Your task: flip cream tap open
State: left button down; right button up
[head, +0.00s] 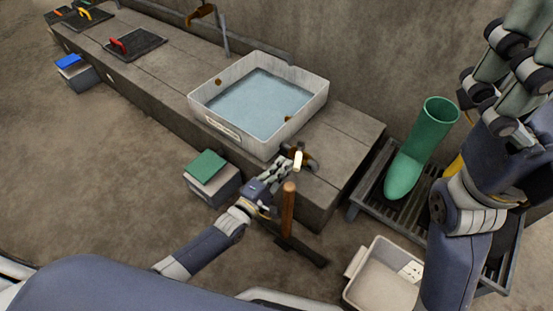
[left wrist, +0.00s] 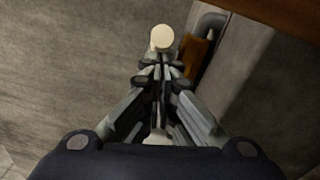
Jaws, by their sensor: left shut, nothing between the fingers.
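The cream tap handle (head: 298,161) stands upright on a brown valve body (head: 301,152) at the near right corner of the white basin. In the left wrist view, the rounded cream end (left wrist: 162,37) lies just beyond the fingertips. My left gripper (head: 281,170) is shut and empty, with its tips close beside the handle; I cannot tell whether they touch. The fingers (left wrist: 162,68) also show together in the left wrist view. My right gripper (head: 505,60) is raised at the upper right, away from the tap, and its opening is unclear.
The white basin (head: 200,110) of water sits on the stone ledge (head: 345,143). A wooden handle (head: 288,210) rises close to my left gripper. A green boot (head: 412,160) stands on a dark rack (head: 368,190). A pale bin (head: 380,275) is on the floor.

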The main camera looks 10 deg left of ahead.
pick_arm(q)
jog(key=shift+s+d, duration=0.2)
jog(key=shift+d, duration=0.55)
jog(key=shift+s+d, duration=0.2)
jog(key=shift+d, duration=0.55)
jog(key=shift+p, duration=0.3)
jog(key=v, duration=1.2)
jog(key=shift+a, duration=0.1)
